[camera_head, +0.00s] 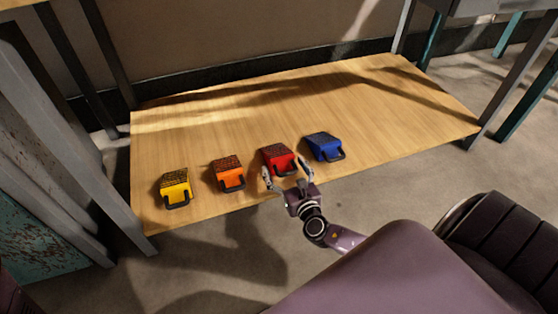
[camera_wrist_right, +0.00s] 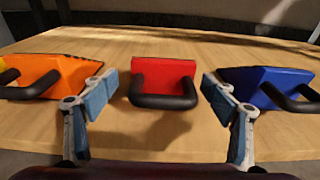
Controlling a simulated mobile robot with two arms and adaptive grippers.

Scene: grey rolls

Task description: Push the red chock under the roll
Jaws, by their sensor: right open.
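The red chock (camera_head: 278,158) lies on a low wooden board, third from the left in a row of chocks, with its black handle facing me. My right gripper (camera_head: 288,178) is open at the front edge of the board, its fingers spread to either side of the red chock's handle end. In the right wrist view the red chock (camera_wrist_right: 163,76) sits centred between the two blue-padded fingertips (camera_wrist_right: 160,92), with gaps on both sides and nothing gripped. No roll shows in either view. My left gripper is not in view.
An orange chock (camera_head: 228,172) and a yellow chock (camera_head: 175,187) lie to the left, a blue chock (camera_head: 323,146) close on the right. The wooden board (camera_head: 300,100) is clear behind them. Grey metal legs (camera_head: 105,50) stand around the board.

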